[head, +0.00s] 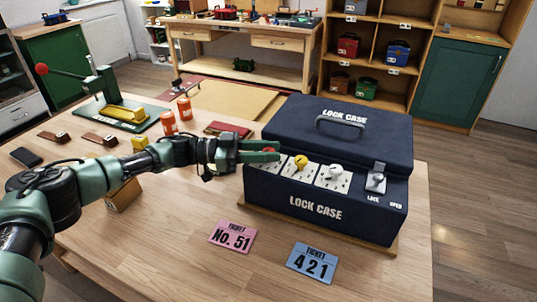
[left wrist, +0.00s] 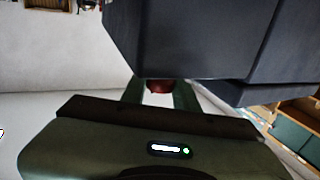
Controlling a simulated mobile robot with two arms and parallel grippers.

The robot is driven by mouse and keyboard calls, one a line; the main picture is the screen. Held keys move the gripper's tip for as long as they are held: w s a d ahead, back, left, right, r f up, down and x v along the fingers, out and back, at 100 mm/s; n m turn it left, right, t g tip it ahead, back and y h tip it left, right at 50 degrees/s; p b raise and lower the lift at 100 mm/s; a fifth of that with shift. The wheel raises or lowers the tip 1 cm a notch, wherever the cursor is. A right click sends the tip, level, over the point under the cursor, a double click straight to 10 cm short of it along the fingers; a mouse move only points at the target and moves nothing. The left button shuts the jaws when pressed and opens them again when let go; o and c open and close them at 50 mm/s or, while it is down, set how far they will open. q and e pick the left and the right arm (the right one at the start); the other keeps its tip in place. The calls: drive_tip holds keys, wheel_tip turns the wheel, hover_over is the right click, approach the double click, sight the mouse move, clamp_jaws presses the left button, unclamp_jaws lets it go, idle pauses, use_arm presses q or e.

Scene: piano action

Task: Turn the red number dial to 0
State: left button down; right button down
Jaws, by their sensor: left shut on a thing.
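A dark blue lock case (head: 336,150) stands on the wooden table with its lid down. Its front has three white dial plates. The red number dial (head: 269,150) is on the left plate, mostly hidden behind my left gripper (head: 277,151). In the left wrist view the red dial (left wrist: 159,86) sits between the two green fingers of that gripper (left wrist: 160,92), which is shut on it. The number the dial points to is hidden. A yellow dial (head: 300,161) and a white dial (head: 333,172) are to its right. My right gripper is not in view.
A latch (head: 376,180) marked LOCK and OPEN is at the case's right. A pink ticket "No. 51" (head: 232,237) and a blue ticket "421" (head: 311,262) lie in front. Orange bottles (head: 168,122) and a green press (head: 110,105) stand behind my left arm.

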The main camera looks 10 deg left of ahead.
use_arm(q)
drive_tip(key=shift+r, duration=0.1)
idle(0.4)
drive_tip(key=c, duration=1.1)
unclamp_jaws()
drive_tip(key=b+v, duration=0.1)
drive_tip(key=v, duration=0.6)
drive_tip(key=shift+a+b, duration=0.3)
drive_tip(key=shift+a, duration=0.15)
